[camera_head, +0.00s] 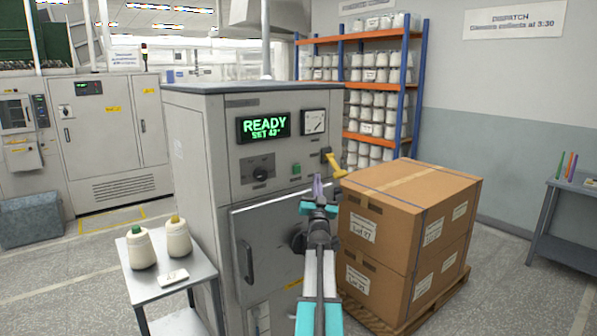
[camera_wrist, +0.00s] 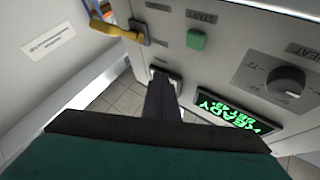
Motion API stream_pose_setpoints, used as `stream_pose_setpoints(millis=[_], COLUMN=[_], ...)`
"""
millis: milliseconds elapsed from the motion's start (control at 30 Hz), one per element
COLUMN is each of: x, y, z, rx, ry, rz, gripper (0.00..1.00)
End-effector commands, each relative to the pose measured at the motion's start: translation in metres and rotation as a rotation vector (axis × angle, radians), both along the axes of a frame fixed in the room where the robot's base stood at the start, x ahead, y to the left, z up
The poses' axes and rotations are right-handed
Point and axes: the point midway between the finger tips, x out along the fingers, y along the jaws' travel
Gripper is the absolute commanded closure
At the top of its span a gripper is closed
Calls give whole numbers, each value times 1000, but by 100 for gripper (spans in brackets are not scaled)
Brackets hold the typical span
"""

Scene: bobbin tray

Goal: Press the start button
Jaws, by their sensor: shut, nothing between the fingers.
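The start button is a small green square (camera_head: 296,168) on the upper front of the grey cabinet. In the wrist view the green button (camera_wrist: 196,40) shows upper right of my fingertips, by a label reading START. My gripper (camera_head: 318,180) is in front of the panel, a little right of and below the button in the head view. Its dark fingers (camera_wrist: 161,82) are shut and empty, and look apart from the button. The cabinet's display (camera_head: 264,127) reads READY, SET 43°, in green; it also shows upside down in the wrist view (camera_wrist: 232,110).
A yellow lever (camera_head: 335,163) sticks out just right of the button; it also shows in the wrist view (camera_wrist: 112,26). A dial (camera_head: 259,173) is to the button's left. Strapped cartons (camera_head: 400,215) on a pallet stand close right of my arm. A small table (camera_head: 172,270) with cones stands left.

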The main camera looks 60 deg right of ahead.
Motion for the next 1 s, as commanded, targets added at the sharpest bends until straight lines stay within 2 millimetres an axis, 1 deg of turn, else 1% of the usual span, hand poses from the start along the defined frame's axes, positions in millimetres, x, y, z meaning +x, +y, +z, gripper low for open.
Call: stream_pose_setpoints(millis=[267,600,700,833,1000], x=[21,53,61,70,76], y=[-8,-19,-22,-25,-27], z=[1,1,-2,-2,-1], rx=[0,1,-1,0,0], ry=[0,0,1,0,1], rz=[0,-1,-2,-1,-3], gripper=[100,100,100,100,100])
